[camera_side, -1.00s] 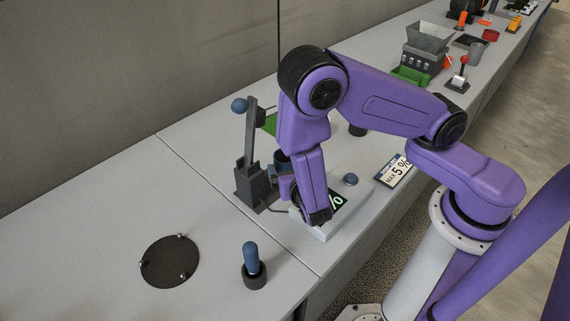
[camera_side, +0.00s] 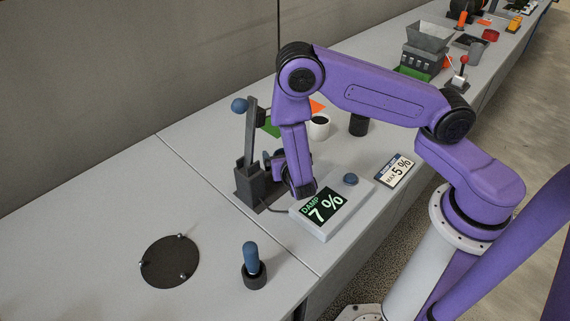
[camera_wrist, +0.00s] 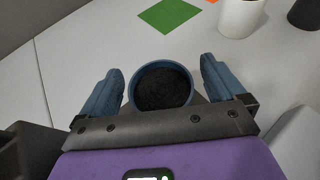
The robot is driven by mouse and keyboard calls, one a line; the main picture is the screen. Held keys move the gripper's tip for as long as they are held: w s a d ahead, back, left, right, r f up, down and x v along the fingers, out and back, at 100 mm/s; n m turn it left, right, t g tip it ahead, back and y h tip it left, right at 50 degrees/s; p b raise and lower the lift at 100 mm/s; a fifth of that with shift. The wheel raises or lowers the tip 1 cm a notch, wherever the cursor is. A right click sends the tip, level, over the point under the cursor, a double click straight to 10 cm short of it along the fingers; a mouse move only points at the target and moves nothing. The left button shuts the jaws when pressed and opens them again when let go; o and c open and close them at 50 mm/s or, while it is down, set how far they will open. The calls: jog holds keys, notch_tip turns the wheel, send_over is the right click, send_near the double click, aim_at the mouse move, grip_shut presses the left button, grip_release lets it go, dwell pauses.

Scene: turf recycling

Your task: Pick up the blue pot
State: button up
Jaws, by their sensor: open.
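The blue pot (camera_wrist: 160,68), round and filled with dark material, stands in the middle of the wrist view. My gripper (camera_wrist: 162,75) is open, with one blue finger on each side of the pot. Small gaps seem to show between the fingers and the rim. In the side view, my wrist is low beside the dark grey press-like stand (camera_side: 251,178), and the pot is not clearly visible there.
A white pot (camera_side: 319,128) and a black pot (camera_side: 358,125) stand behind my forearm. A green square (camera_wrist: 170,15) lies beyond the blue pot. A display box (camera_side: 322,207) reading "DAMP 7 %" and a "MAX 5 %" sign (camera_side: 394,170) are nearby.

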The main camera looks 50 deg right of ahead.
jog(key=c, duration=1.2)
jog(key=shift+r, duration=0.8)
jog(key=s+d+r, duration=0.1)
jog(key=s+r, duration=1)
jog(key=s, duration=0.3)
jog(key=shift+d+r, duration=0.2)
